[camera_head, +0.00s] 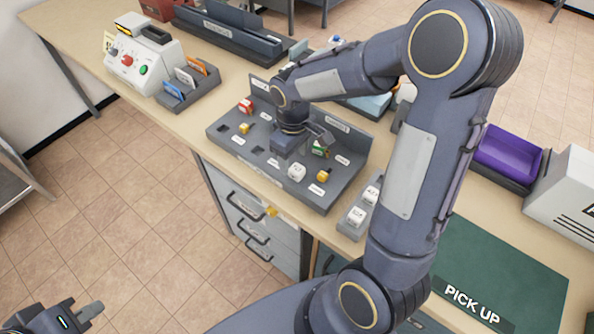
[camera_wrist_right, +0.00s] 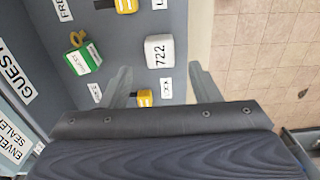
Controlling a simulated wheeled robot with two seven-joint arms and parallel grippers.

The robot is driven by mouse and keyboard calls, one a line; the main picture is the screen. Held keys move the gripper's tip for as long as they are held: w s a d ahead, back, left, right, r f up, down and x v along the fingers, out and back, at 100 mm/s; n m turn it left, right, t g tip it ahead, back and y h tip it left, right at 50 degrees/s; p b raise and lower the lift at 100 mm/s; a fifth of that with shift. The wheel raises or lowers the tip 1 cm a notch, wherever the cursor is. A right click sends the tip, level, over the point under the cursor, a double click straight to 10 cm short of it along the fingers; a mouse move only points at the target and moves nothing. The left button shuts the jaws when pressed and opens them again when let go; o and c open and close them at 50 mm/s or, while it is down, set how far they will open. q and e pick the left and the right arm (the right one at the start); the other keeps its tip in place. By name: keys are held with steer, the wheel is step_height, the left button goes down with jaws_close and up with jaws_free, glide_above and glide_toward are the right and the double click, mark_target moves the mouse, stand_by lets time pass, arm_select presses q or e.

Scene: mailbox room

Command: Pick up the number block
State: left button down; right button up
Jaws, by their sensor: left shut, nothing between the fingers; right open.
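The number block, a white cube marked 722 (camera_wrist_right: 159,50), sits in the grey slotted rack (camera_wrist_right: 125,75). In the head view it is the white cube (camera_head: 297,172) near the rack's front. My right gripper (camera_wrist_right: 160,70) is open and empty above the rack, its fingers to either side of the line to the cube. In the head view the right gripper (camera_head: 304,147) hangs over the rack just behind the cube. I cannot tell its exact height. My left gripper (camera_head: 88,311) is shut and empty at the bottom left, away from the desk, partly cut off.
A green-and-white block (camera_wrist_right: 82,62) and a yellow item (camera_wrist_right: 145,97) are close by. In the head view a red block (camera_head: 246,106) is at the rack's left.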

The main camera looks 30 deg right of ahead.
mark_target(294, 167)
step_height(294, 167, down, 4)
steer(key=shift+f, duration=0.2)
steer(key=shift+c, duration=0.5)
steer(key=c, duration=0.9)
